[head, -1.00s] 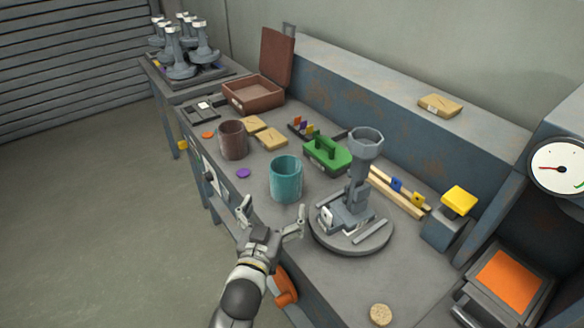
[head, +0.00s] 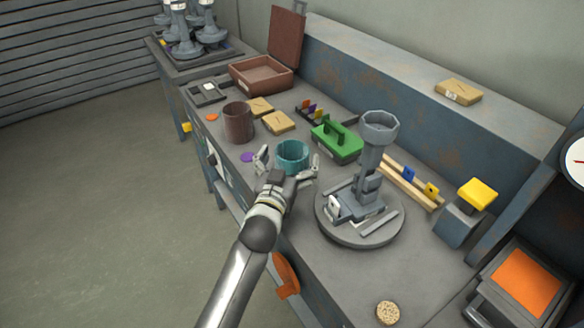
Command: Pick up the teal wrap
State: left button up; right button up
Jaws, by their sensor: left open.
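The teal wrap (head: 292,153) is an open-topped cylinder standing on the workbench near the middle of the head view. My left gripper (head: 288,167) is open, with one finger to the left of the wrap and the other to its right. The gripper's palm and wrist hide the lower front of the wrap. I cannot tell whether the fingers touch it. My right gripper does not show.
A brown cylinder (head: 238,122) stands left of the wrap. A green caddy (head: 337,142) is behind it. A grey stand on a round base (head: 360,215) is close on the right. A purple disc (head: 247,157) lies left of the gripper. The bench's front right is mostly clear.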

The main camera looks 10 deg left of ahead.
aim_at(296, 141)
pick_arm(q)
jog(key=w+b, duration=0.1)
jog(key=w, duration=0.2)
jog(key=shift+w+f, duration=0.15)
jog(key=shift+w, duration=0.05)
jog(key=c, duration=1.1)
